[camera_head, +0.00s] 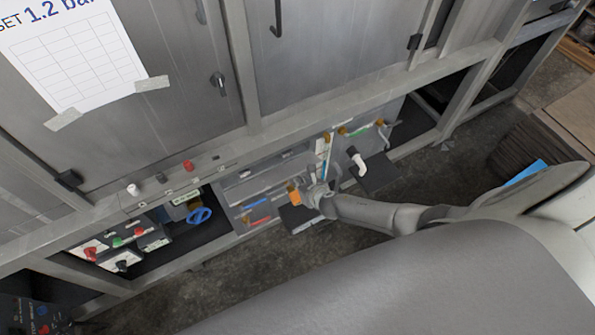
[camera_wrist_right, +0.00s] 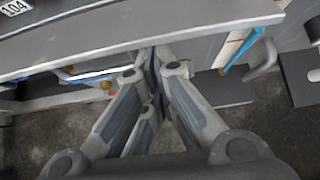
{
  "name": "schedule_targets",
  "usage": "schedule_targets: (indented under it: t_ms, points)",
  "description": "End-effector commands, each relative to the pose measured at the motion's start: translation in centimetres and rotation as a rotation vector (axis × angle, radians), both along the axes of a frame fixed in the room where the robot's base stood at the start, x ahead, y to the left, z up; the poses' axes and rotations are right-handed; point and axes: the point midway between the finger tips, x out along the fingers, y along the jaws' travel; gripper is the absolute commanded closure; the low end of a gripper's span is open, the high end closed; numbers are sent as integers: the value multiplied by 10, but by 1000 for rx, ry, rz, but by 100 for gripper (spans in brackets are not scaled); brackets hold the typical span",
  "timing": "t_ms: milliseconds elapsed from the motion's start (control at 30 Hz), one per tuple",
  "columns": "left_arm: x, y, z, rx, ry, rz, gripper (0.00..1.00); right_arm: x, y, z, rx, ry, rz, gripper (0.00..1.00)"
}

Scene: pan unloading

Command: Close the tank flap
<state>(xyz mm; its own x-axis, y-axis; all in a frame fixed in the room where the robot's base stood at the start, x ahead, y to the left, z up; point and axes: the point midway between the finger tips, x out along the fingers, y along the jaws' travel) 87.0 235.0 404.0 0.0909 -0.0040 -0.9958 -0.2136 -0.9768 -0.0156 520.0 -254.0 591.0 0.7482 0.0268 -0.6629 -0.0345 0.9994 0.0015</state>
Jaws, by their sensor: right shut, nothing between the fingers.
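My right gripper (camera_head: 318,194) is low at the front of the grey cabinet, its arm coming in from the right. In the right wrist view its fingers (camera_wrist_right: 155,70) are shut and empty, with the tips close to the edge of a wide grey panel (camera_wrist_right: 150,32). I cannot tell if they touch it. This panel, likely the tank flap, also shows in the head view (camera_head: 262,177), sticking out above a recess with blue and red parts. Its exact angle is unclear. My left gripper is out of view.
A blue valve wheel (camera_head: 199,215) and switch boxes (camera_head: 115,240) sit left of the panel. A dark plate (camera_head: 375,173) with a white handle (camera_head: 358,163) juts out on the right. Stacked boards (camera_head: 535,145) stand farther right. The floor in front is open.

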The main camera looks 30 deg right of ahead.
Motion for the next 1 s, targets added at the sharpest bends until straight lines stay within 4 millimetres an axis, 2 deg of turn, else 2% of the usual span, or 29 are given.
schedule_targets:
  t_ms: [33,200,367,700,1000]
  points:
    - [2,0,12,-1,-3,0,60,-1,0,10,1,6,-1,100]
    - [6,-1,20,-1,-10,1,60,-3,0,13,-1,14,1,100]
    - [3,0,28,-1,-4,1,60,0,0,22,-1,13,-1,100]
    - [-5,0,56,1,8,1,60,16,0,50,-3,13,1,100]
    - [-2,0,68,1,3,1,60,31,1,62,-1,13,1,100]
